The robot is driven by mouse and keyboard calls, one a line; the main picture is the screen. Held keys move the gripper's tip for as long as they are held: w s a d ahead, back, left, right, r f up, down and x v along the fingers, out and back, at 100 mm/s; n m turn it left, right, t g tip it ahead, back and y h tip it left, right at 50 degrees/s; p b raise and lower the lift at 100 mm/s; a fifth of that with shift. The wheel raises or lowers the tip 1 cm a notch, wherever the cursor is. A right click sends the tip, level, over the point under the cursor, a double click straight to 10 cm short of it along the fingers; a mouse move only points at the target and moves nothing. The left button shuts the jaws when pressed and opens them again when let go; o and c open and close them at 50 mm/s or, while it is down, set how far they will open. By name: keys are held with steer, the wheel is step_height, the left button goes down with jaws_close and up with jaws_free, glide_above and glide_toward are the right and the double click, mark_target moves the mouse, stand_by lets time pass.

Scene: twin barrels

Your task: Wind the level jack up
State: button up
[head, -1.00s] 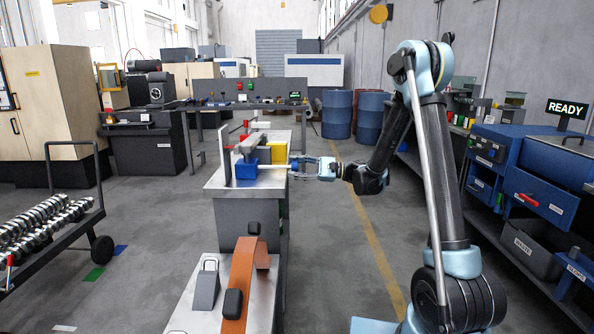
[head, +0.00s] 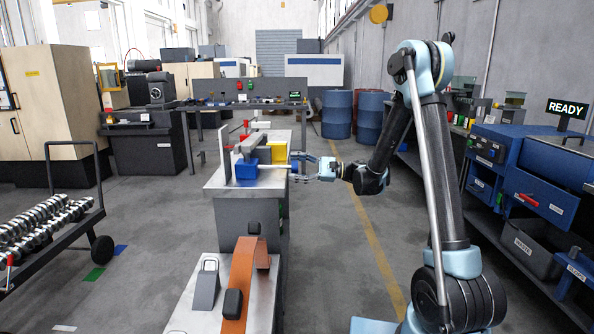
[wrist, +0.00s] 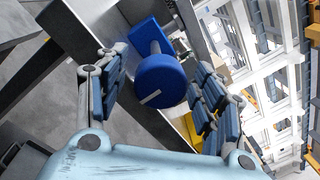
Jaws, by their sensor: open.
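The jack shows in the head view as a blue block (head: 246,171) on the near end of the metal bench, with a pale rod (head: 273,165) running right from it. In the wrist view its round blue knob (wrist: 160,82), with a white stripe on its face, lies between my fingers. My gripper (head: 297,170) is open at the bench's right edge, its fingers on either side of the knob and apparently apart from it. How far the jack is raised cannot be told.
The metal bench (head: 225,190) also bears a grey fixture (head: 249,143) over the jack and a yellow block (head: 277,151). An orange curved part (head: 240,285) stands on the nearer bench top. Floor right of the bench is clear.

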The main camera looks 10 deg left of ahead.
steer(key=r+v, duration=0.1)
steer(key=v, duration=1.1)
steer(key=shift+f, duration=0.5)
steer(key=s+d+n+t+h, duration=0.35)
steer(key=s+d+h, duration=0.55)
steer(key=s+d, duration=0.45)
steer(key=s+d+f+n+t+h, duration=0.1)
steer(key=s+d+f+h, duration=0.3)
steer(key=s+d, duration=0.6)
steer(key=s+d+f+n+t+h, duration=0.1)
steer(key=s+d+f+h, duration=0.4)
steer(key=s+d, duration=0.5)
step_height(320, 180, down, 2)
steer(key=shift+f+n+t, duration=0.1)
steer(key=shift+n+t, duration=0.25)
steer(key=shift+n, duration=0.4)
